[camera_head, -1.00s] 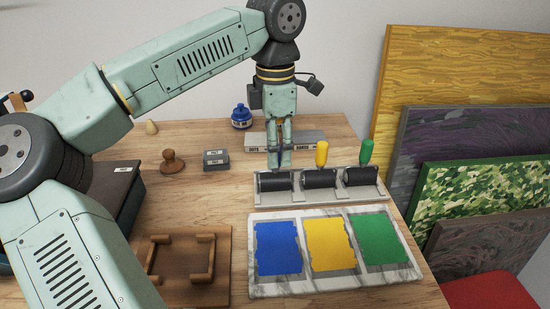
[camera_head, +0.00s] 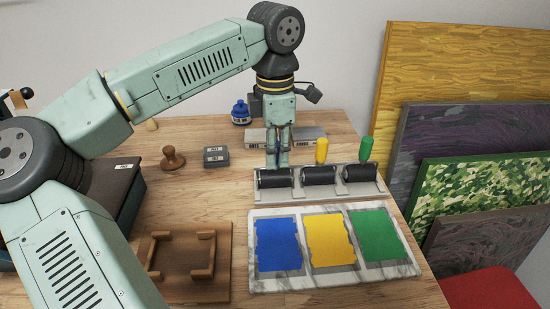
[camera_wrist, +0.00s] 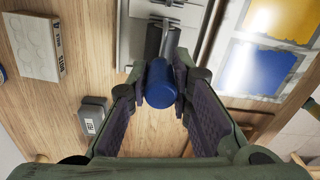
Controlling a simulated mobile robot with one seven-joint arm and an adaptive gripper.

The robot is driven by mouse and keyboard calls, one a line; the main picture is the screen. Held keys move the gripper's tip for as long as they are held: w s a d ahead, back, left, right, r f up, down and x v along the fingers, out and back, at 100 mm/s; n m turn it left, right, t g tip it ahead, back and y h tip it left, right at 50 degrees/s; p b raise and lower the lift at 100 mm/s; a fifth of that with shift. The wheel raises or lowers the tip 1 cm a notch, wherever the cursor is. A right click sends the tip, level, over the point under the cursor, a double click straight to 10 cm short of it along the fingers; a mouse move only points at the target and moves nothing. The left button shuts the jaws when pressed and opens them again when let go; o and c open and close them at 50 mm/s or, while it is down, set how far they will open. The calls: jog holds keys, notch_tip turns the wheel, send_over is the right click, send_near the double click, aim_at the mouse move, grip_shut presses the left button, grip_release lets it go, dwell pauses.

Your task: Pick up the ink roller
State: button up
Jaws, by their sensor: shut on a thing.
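Three ink rollers with dark cylinders lie in a row on a grey rack (camera_head: 325,194). The left one is the blue-handled ink roller (camera_head: 275,178); the others are the yellow-handled roller (camera_head: 319,175) and the green-handled roller (camera_head: 359,173). My gripper (camera_head: 278,160) is at the left roller, its fingers shut on the upright blue handle. In the wrist view the blue handle (camera_wrist: 160,84) stands between the two finger pads, and the roller's grey frame shows beyond it. The left cylinder still appears to sit at the rack.
A marble slab (camera_head: 255,287) with blue, yellow and green ink patches lies in front of the rack. A blue ink bottle (camera_head: 241,114), a grey box (camera_head: 258,137), small dark blocks (camera_head: 215,156) and a wooden stamp (camera_head: 172,159) stand nearby. Painted panels (camera_head: 480,60) lean at the right.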

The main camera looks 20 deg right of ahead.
grip_shut()
jog(key=shift+r, duration=0.1)
jog(key=shift+r+b, duration=0.3)
jog(key=shift+r, duration=0.25)
notch_tip(320, 180, up, 2)
jog(key=shift+r+b, duration=0.1)
jog(key=shift+b, duration=0.2)
jog(key=s+a+r+b, duration=0.1)
jog(key=s+a+b, duration=0.3)
jog(key=s+a, duration=0.6)
jog(key=s, duration=0.2)
jog(key=shift+s+r, duration=0.25)
jog(key=shift+s, duration=0.1)
